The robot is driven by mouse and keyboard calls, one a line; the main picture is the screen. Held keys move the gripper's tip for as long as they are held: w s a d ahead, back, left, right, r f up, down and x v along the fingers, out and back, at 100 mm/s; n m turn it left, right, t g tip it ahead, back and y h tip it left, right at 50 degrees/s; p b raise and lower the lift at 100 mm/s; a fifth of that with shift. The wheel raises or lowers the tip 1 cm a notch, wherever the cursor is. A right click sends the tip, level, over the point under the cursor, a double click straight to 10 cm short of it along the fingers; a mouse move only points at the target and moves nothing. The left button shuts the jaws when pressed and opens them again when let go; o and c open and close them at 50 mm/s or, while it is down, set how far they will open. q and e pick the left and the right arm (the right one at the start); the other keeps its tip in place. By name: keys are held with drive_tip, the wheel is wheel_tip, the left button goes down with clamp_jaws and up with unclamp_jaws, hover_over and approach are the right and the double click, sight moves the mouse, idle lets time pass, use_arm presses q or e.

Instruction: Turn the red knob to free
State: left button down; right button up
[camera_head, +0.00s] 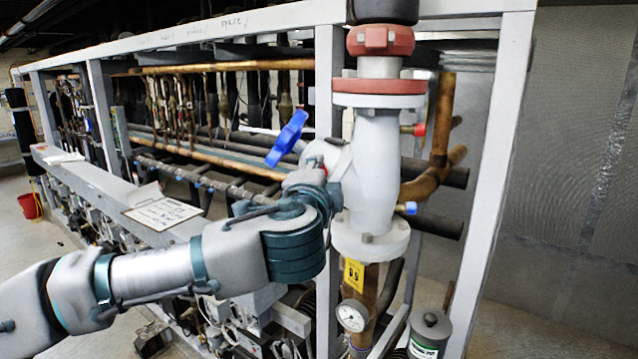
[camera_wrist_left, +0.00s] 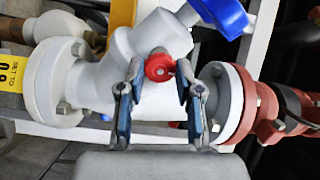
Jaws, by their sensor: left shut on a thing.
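The red knob (camera_wrist_left: 159,66) sits on the white valve body between the two fingers of my left gripper (camera_wrist_left: 158,85) in the left wrist view. The fingers are closed in around the knob, one on each side. In the head view the left gripper (camera_head: 310,172) reaches the left side of the white valve (camera_head: 375,170), and my wrist hides most of the knob there. A blue handle (camera_head: 287,139) stands out up and left of the gripper; it also shows in the left wrist view (camera_wrist_left: 222,14). My right gripper is not in view.
A grey frame post (camera_head: 500,150) stands right of the valve. Copper pipes (camera_head: 430,185) run behind. A clipboard (camera_head: 162,213) lies on the rack ledge at left.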

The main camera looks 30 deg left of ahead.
use_arm(q)
drive_tip(key=shift+w+f+n, duration=0.1)
drive_tip(key=shift+f+n, duration=0.3)
drive_tip(key=c, duration=0.9)
unclamp_jaws()
drive_tip(key=shift+o, duration=0.7)
drive_tip(key=shift+r, duration=0.15)
drive_tip(key=shift+s, duration=0.2)
drive_tip(key=v, duration=1.2)
